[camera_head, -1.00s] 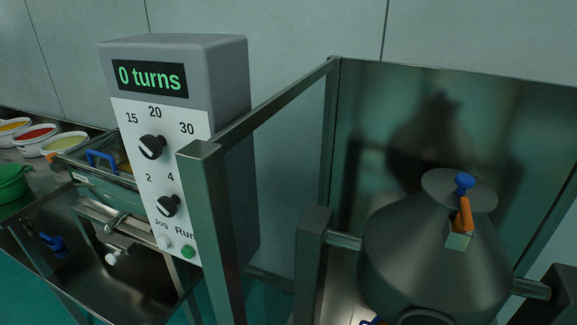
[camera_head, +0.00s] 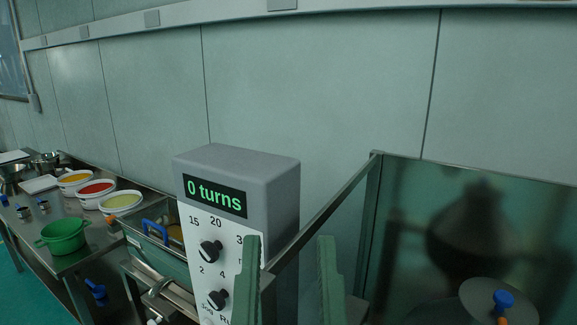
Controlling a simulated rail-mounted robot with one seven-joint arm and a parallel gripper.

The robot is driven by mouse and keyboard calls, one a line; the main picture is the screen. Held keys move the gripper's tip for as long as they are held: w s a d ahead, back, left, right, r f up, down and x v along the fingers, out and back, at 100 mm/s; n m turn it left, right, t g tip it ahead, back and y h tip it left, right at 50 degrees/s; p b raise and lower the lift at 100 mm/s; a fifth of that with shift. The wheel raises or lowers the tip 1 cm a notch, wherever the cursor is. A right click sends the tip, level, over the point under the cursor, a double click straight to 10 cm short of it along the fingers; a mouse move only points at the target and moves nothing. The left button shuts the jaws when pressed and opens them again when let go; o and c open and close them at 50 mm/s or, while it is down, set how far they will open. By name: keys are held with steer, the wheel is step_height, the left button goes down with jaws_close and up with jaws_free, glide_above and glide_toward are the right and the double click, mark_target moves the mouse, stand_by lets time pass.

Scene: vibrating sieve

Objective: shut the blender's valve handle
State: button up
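The blender (camera_head: 470,312) is at the lower right, and only its grey top shows above the picture's bottom edge. A blue knob (camera_head: 503,299) stands on its round lid. Only a sliver of the orange valve handle (camera_head: 502,320) shows below the knob; the rest is cut off, so its full position cannot be told. My gripper (camera_head: 288,245) has two upright green fingers at the bottom centre. They are wide apart with nothing between them. In the picture it is left of the blender, in front of the control box.
The grey control box (camera_head: 230,168) reads "0 turns" and has black knobs. A metal frame and shiny panel (camera_head: 465,200) surround the blender. At left, a bench holds bowls of coloured powder, a green bowl (camera_head: 63,236) and a blue-handled sieve tray (camera_head: 150,245).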

step_height(320, 180, up, 33)
steer(key=p, duration=2.9)
steer(key=shift+a+r, duration=0.15)
steer(key=shift+w, duration=0.1)
